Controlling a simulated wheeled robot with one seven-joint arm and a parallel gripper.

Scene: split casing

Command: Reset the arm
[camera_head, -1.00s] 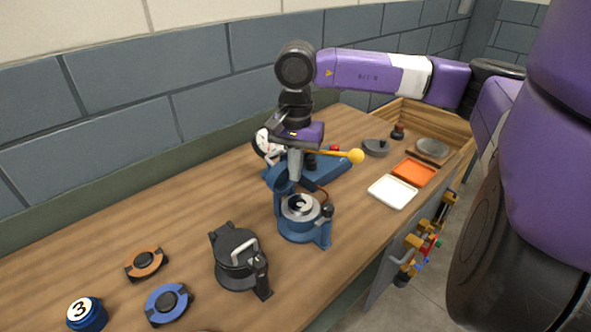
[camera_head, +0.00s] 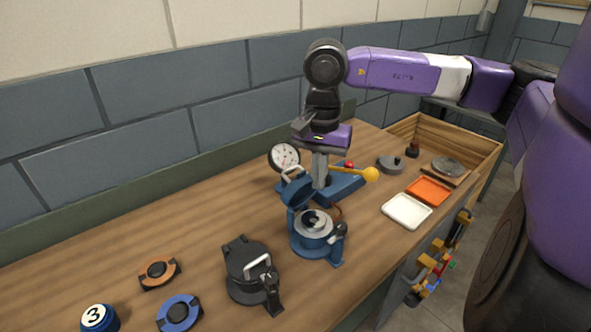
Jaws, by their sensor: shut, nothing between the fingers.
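My gripper (camera_head: 319,192) points down over the bench with its fingers closed and empty. It hangs behind the open blue casing (camera_head: 318,240), in front of part of the blue fixture. The blue casing stands with its hinged lid (camera_head: 298,194) raised and a silver ring-shaped part (camera_head: 313,223) inside. A black casing (camera_head: 248,273) with a pale handle sits shut to the front left. The blue fixture (camera_head: 345,187) carries a lever with a yellow knob (camera_head: 370,174) and a red button. Whether my fingertips touch anything is hard to tell.
A dial gauge (camera_head: 284,157) stands behind the casing. An orange-brown ring (camera_head: 159,273), a blue ring (camera_head: 179,313) and a ball marked 3 (camera_head: 100,318) lie at left. White (camera_head: 407,211) and orange (camera_head: 429,191) trays lie at right, before a wooden bin (camera_head: 470,145).

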